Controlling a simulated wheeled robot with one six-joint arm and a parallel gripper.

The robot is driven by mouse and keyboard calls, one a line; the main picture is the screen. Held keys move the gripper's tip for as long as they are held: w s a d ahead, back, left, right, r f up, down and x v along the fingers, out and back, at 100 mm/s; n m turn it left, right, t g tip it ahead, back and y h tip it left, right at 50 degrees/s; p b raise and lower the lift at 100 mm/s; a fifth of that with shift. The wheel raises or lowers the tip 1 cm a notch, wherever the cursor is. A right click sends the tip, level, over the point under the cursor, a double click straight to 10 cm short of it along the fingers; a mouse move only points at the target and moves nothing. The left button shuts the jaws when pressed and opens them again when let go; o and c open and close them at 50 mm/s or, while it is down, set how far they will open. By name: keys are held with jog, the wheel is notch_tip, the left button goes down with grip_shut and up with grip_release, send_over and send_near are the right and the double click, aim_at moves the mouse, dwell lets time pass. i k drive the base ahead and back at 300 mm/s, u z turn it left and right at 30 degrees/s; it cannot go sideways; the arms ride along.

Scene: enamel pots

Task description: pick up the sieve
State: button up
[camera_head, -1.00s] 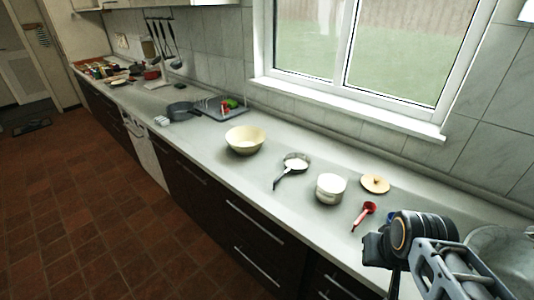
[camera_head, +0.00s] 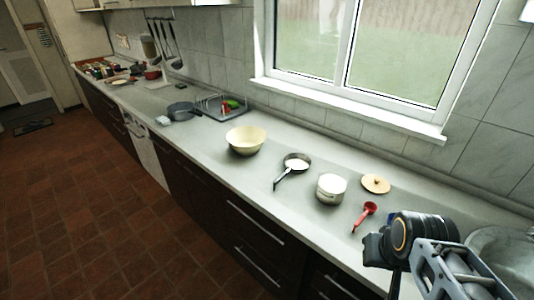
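A small round, pale-centred utensil with a dark rim and a long dark handle (camera_head: 296,162) lies on the counter and looks most like the sieve. Its mesh is too small to make out. Its handle points toward the front edge. My arm's dark wrist end (camera_head: 376,250) is at the lower right, over the counter's front edge, apart from the utensil and to its right. My gripper's fingers cannot be made out, so its opening is not clear.
A white enamel pot (camera_head: 331,188), a red scoop (camera_head: 365,217) and a round wooden lid (camera_head: 375,184) stand between it and my arm. A cream bowl (camera_head: 245,140) is to its left. A grey pan (camera_head: 184,110) is farther left. The counter (camera_head: 262,183) before the bowl is clear.

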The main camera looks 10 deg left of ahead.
aim_at(296, 164)
jog(key=u, duration=0.05)
jog(key=k, duration=0.5)
jog(key=u, duration=1.6)
jog(key=i, duration=2.2)
jog(key=z, duration=1.75)
